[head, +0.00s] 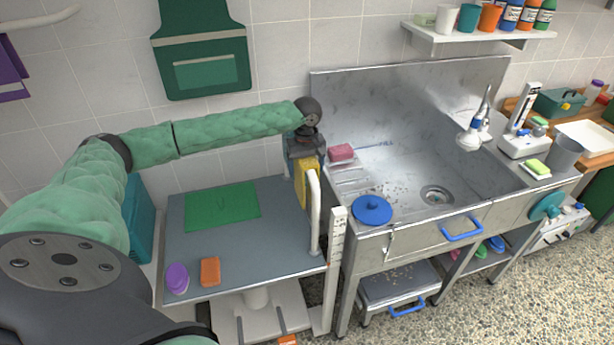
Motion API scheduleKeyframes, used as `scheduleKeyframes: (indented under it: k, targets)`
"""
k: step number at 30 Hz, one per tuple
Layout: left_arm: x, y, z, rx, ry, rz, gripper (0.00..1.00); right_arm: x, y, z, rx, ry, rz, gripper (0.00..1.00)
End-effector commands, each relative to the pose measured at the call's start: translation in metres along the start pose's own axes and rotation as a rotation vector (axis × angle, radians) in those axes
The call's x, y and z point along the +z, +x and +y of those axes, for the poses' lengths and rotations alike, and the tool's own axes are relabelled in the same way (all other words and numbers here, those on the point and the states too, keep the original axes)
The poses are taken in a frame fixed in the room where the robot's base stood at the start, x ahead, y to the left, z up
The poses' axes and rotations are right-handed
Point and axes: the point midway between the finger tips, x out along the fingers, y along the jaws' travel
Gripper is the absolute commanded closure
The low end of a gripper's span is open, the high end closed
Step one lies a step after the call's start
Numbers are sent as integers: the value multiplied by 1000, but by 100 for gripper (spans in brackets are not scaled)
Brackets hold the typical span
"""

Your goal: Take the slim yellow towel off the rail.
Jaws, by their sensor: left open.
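The slim yellow towel (306,186) hangs at the white rail (315,215), by the right side of the grey-topped table. My left gripper (304,158) is directly above the towel's upper end, pointing down, with its jaws open. The gripper hides the top of the towel, and I cannot tell whether the fingers touch it. My right gripper is not in view.
The grey table (240,250) carries a green mat (222,206), an orange sponge (210,271) and a purple item (177,278). A steel sink (400,160) stands close on the right, with a blue lid (372,209) on its edge. A green apron (203,50) hangs behind my arm.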

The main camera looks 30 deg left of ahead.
Motion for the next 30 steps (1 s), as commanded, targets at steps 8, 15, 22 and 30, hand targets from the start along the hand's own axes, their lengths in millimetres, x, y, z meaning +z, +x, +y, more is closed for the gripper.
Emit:
scheduleKeyframes:
  k: [8,15,22,30]
  targets:
    - [0,6,0,1,1,1,24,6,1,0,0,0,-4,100]
    - [0,6,0,1,1,1,57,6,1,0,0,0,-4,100]
    - [0,5,0,1,0,1,85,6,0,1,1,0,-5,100]
    - [0,0,0,1,0,1,85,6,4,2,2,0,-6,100]
